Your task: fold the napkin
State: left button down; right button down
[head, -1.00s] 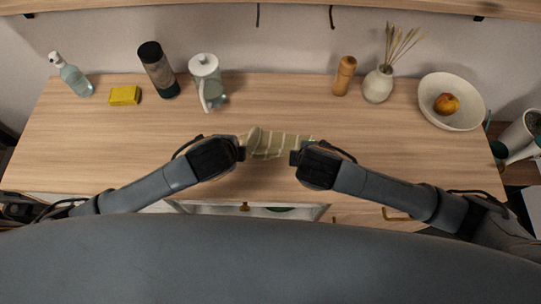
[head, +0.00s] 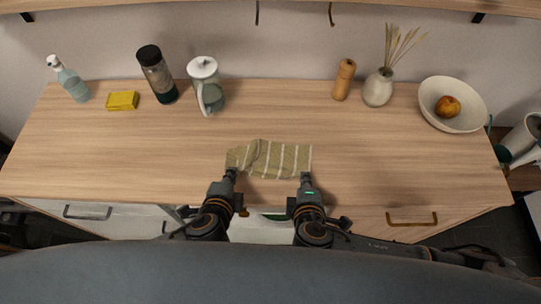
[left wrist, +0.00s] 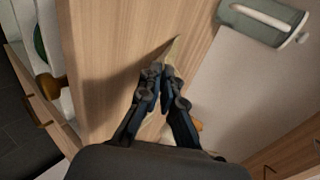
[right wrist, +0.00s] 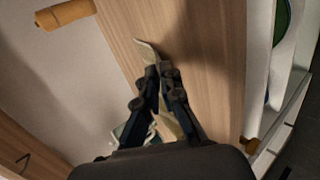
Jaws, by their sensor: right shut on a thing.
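The olive napkin with pale stripes (head: 270,158) lies as a narrow band near the middle front of the wooden table, wrinkled at its left. My left gripper (head: 231,172) is at its front left corner. In the left wrist view the left fingertips (left wrist: 160,72) are close together at a bit of cloth (left wrist: 172,45); whether they pinch it is unclear. My right gripper (head: 306,176) is at the front right corner. In the right wrist view its fingertips (right wrist: 159,72) are shut on the napkin, with a cloth corner (right wrist: 148,48) past the tips.
Along the back of the table (head: 110,150) stand a spray bottle (head: 73,84), yellow sponge (head: 122,101), dark-lidded jar (head: 157,75), white-lidded pitcher (head: 206,88), wooden mill (head: 343,80), vase (head: 378,88) and fruit bowl (head: 465,115). Bare wood surrounds the napkin's back and sides.

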pick_arm(q)
jog(key=c, duration=1.2)
grip_release()
pick_arm(e)
jog(key=c, duration=1.2)
grip_release()
